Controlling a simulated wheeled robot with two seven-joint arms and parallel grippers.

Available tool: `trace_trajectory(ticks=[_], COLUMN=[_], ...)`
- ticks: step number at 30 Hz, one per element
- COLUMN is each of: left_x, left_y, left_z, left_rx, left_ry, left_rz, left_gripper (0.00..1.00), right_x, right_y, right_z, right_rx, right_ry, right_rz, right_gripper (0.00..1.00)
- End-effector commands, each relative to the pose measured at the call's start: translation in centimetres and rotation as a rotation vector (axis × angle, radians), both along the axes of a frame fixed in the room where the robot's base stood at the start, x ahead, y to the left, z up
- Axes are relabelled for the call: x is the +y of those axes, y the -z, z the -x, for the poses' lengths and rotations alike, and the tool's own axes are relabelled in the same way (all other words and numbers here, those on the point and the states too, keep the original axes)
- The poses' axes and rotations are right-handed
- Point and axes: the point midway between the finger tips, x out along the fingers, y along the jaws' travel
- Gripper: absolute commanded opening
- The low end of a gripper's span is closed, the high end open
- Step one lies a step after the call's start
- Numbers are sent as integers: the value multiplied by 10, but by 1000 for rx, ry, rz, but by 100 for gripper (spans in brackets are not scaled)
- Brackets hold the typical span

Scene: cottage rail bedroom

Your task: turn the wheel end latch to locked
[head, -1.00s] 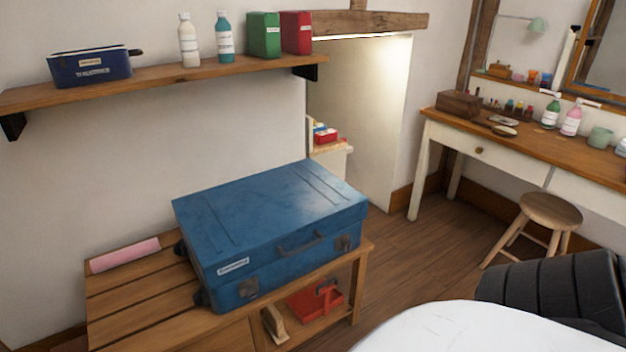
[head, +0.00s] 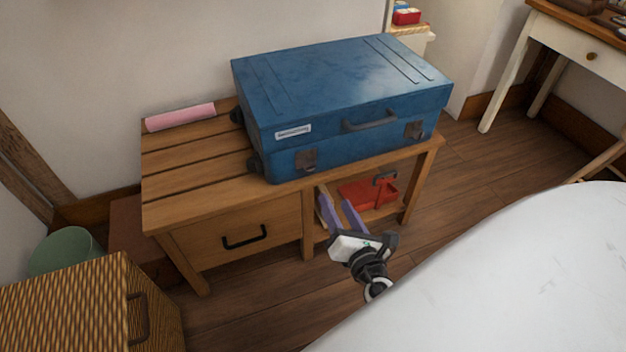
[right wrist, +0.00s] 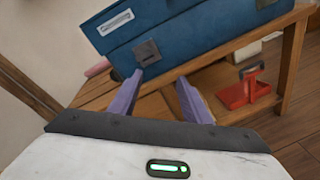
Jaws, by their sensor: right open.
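A blue suitcase (head: 350,90) lies flat on a slatted wooden bench (head: 190,175). Its small wheels are at its left end. The wheel end latch (head: 306,160) is a dark metal plate on the front face, near that end; it also shows in the right wrist view (right wrist: 147,52). I cannot tell which way it is turned. A second latch (head: 415,130) is at the far right of the front. My right gripper (head: 338,203) is open and empty, in front of and below the wheel end latch, apart from it. Its purple fingers (right wrist: 158,82) point towards the suitcase. My left gripper is out of view.
A pink roll (head: 180,117) lies on the bench's back left. A red caddy (head: 370,192) sits on the open shelf below. A drawer (head: 240,232) fills the bench's left front. A wicker box (head: 70,310) stands at lower left. A large white surface (head: 510,280) takes the lower right.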

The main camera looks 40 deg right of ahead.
Motion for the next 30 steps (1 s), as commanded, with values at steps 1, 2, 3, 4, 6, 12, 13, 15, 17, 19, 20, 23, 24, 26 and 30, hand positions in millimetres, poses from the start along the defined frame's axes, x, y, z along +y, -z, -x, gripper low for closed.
trace_trajectory(ticks=[1, 2, 3, 4, 6, 12, 13, 15, 17, 19, 20, 23, 24, 26, 30], left_x=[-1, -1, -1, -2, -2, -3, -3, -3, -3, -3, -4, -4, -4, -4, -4], left_y=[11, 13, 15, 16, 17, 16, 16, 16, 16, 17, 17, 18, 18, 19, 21], left_z=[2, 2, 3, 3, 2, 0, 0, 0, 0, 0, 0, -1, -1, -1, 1], left_rx=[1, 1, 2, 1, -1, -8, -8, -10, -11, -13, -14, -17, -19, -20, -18], left_ry=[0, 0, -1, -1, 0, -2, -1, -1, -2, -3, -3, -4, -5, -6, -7], left_rz=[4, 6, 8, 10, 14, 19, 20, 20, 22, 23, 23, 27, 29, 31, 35], left_gripper=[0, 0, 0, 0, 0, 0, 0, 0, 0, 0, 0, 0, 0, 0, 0], right_x=[-1, -1, -1, -1, 0, 2, 2, 0, -3, -6, -7, -12, -13, -15, -19], right_y=[6, 5, 4, 3, 1, -1, -2, -2, -3, -2, -2, -2, -1, -1, -2], right_z=[-7, -11, -15, -18, -23, -32, -35, -42, -52, -64, -70, -89, -96, -105, -121], right_rx=[0, 3, 6, 8, 12, 18, 17, 17, 16, 16, 15, 17, 17, 17, 17], right_ry=[-27, -43, -62, -74, -97, -126, -127, -127, -125, -125, -125, -124, -126, -126, -126], right_rz=[124, 199, 287, 348, 462, 612, 617, 621, 619, 619, 619, 616, 616, 615, 615], right_gripper=[44, 44, 44, 44, 44, 44, 44, 44, 44, 44, 44, 44, 44, 44, 44])
